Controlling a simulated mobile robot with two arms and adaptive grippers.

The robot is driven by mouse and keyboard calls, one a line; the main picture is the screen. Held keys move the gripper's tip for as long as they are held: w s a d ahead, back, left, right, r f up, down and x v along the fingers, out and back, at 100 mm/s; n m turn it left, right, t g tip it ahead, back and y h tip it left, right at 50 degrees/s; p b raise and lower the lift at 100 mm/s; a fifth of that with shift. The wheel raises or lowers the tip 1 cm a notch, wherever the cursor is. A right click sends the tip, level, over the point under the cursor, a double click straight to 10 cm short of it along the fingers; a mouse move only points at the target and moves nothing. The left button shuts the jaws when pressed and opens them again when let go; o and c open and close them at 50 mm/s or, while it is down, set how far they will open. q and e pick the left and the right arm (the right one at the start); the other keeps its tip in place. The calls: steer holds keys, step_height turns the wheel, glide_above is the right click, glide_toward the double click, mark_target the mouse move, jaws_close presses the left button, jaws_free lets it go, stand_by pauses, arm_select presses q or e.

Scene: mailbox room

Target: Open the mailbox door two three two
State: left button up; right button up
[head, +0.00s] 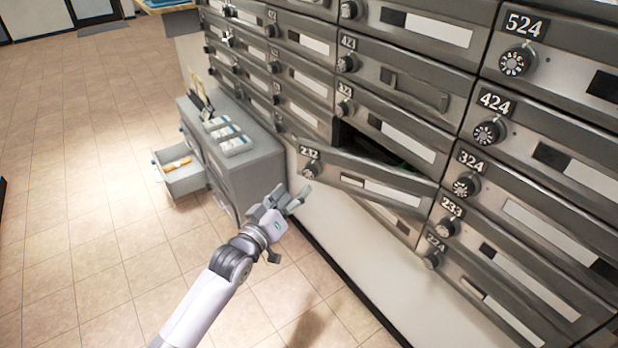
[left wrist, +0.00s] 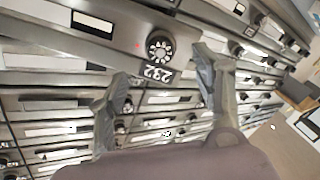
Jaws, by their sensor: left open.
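The mailbox door 232 (head: 370,182) stands partly open in the head view, swung out from the wall of boxes with a dark gap above it. Its round dial (head: 311,168) and number plate are at its left end. My left gripper (head: 298,197) is open and empty, just below and left of that dial. In the left wrist view the door's dial (left wrist: 160,46) and its 232 plate show between and beyond the two open fingers (left wrist: 165,80). I cannot tell whether a finger touches the door. My right gripper is not in view.
Other closed mailbox doors with dials, such as 324 (head: 535,215) and 424 (head: 545,140), fill the wall. A grey cabinet (head: 250,165) with an open drawer (head: 185,178) stands left of the boxes. The tiled floor (head: 90,220) at left is clear.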

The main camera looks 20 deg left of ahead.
mark_target(308, 175)
arm_select(q)
steer(key=b+x, duration=0.1)
steer(key=x, duration=0.5)
steer(key=shift+w+f, duration=0.1)
steer(key=shift+w, duration=0.2)
steer(key=shift+x, duration=0.85)
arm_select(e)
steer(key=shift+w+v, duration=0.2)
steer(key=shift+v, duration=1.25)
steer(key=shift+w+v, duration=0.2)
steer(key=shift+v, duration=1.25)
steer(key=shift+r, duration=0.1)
arm_select(q)
jaws_close()
